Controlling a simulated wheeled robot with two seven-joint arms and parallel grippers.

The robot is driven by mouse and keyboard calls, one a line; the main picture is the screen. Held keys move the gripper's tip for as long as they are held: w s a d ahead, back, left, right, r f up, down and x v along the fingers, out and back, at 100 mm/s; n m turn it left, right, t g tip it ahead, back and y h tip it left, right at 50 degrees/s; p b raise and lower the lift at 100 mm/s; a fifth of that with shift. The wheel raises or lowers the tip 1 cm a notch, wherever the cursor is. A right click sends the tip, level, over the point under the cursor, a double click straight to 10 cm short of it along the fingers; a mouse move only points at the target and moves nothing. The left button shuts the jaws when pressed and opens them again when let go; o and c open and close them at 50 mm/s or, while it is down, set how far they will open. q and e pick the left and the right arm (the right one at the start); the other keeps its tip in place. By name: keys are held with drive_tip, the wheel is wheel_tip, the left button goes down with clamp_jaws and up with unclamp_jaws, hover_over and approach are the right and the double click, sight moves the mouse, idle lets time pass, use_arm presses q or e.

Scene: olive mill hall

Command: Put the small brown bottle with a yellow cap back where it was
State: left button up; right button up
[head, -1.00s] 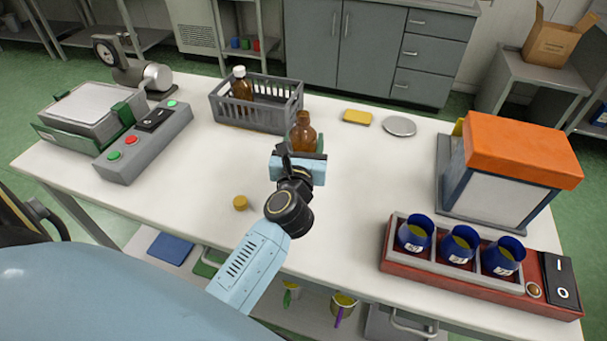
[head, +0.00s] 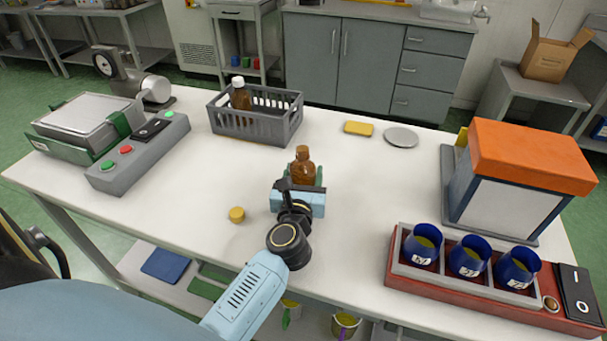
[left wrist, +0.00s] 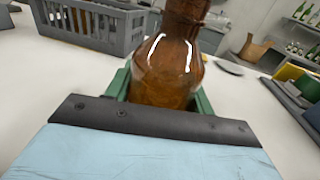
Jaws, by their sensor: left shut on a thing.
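My left gripper (head: 304,182) is shut around a small brown bottle (head: 303,160), which is upright over the middle of the table. In the left wrist view, the bottle (left wrist: 168,72) stands between the green fingers, its top cut off by the frame edge. I see no yellow cap on it in the head view. I cannot tell whether its base touches the table. A round yellow cap-like piece (head: 237,215) lies on the table left of the gripper. A grey crate (head: 252,127) at the back left holds another brown bottle (head: 240,98) with a white cap. My right gripper is not visible.
A yellow sponge-like block (head: 358,128) and a grey disc (head: 400,137) lie at the back. A red-based rack (head: 475,292) with blue cups and an orange-topped box (head: 533,155) stand right. A grey button panel (head: 137,155) stands left.

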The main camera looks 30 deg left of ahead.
use_arm(q)
drive_tip(key=shift+f, duration=0.15)
drive_tip(key=o, duration=1.2)
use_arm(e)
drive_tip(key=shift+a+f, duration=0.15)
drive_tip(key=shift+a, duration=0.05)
use_arm(q)
drive_tip(key=shift+o, duration=0.2)
drive_tip(key=shift+r, duration=0.3)
drive_tip(key=b+v, duration=0.1)
drive_tip(key=v, duration=0.9)
drive_tip(key=shift+s+d+f, duration=0.15)
drive_tip(key=shift+s, duration=0.2)
drive_tip(key=shift+s+d, duration=0.2)
drive_tip(key=shift+s, duration=0.3)
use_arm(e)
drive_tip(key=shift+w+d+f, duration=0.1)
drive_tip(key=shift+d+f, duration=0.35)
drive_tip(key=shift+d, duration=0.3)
